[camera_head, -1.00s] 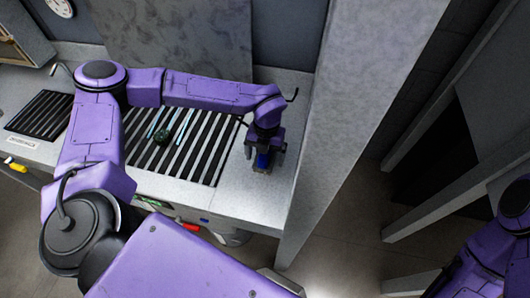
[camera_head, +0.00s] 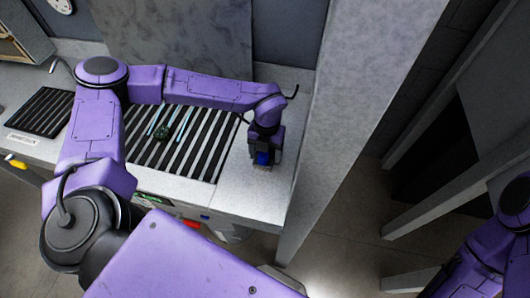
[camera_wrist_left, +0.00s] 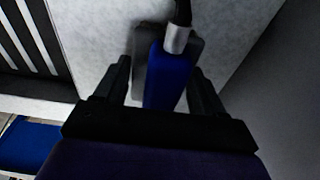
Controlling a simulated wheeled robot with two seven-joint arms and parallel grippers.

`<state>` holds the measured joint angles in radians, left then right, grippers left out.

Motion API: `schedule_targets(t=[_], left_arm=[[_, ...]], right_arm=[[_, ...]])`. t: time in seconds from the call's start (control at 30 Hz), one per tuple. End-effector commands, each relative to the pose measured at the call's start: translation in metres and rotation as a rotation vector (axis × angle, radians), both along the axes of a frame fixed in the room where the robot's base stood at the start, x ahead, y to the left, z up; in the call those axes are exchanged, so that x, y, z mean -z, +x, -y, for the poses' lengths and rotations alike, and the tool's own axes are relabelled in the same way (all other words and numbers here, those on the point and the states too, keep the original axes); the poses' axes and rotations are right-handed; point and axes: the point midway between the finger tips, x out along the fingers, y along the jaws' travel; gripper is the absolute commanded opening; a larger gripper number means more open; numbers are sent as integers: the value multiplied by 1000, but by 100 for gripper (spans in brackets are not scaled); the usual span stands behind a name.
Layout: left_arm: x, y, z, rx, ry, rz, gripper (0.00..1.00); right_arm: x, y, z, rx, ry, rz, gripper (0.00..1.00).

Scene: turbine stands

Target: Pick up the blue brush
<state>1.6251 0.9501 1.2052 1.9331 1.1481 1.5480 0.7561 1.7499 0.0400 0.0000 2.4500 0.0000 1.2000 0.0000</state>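The blue brush (camera_head: 263,158) is on the pale bench top, right of the slatted grate, mostly hidden under my left gripper (camera_head: 263,163) in the head view. In the left wrist view the brush (camera_wrist_left: 168,78) shows a blue block with a metal collar and dark end pointing away. The two dark fingers of my left gripper (camera_wrist_left: 160,70) stand open on either side of it, with visible gaps. My right arm shows at the right edge of the head view, but its gripper is out of view.
The slatted grate (camera_head: 205,150) holds a small dark green object (camera_head: 163,132) and thin light-blue rods. A grey pillar (camera_head: 345,130) rises just right of the bench. Red (camera_head: 192,224) and yellow (camera_head: 17,163) items lie below the bench's front edge.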

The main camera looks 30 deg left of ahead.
Motion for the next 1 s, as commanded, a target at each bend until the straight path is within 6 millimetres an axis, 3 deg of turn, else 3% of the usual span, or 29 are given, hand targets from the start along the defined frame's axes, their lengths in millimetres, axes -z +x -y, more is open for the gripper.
schedule_targets(t=[0.03, 0.1, 0.13, 0.47, 0.57, 0.7, 0.9, 1.0], left_arm=[[0, 0, 0, 0, 0, 0, 52], [0, 0, 0, 0, 0, 0, 30], [0, 0, 0, 1, 0, 0, 26], [-2, 0, 0, 1, 1, -1, 26], [-10, 1, 0, 2, 0, 3, 26], [-38, 1, 0, 1, -1, 8, 26], [-91, -46, -5, 2, -2, 10, 26], [-104, -77, -9, 1, -2, 7, 26]], right_arm=[[0, 0, 0, 0, 0, 0, 92], [0, 0, 0, 0, 0, 0, 92], [0, 0, 0, 0, 0, 0, 92], [0, 0, 0, 0, 0, 0, 92], [1, 0, 0, 0, 0, 0, 92], [8, 0, 0, 0, 0, 0, 92], [26, 0, 0, 0, 0, 0, 92], [35, 0, 0, 0, 0, 0, 92]])
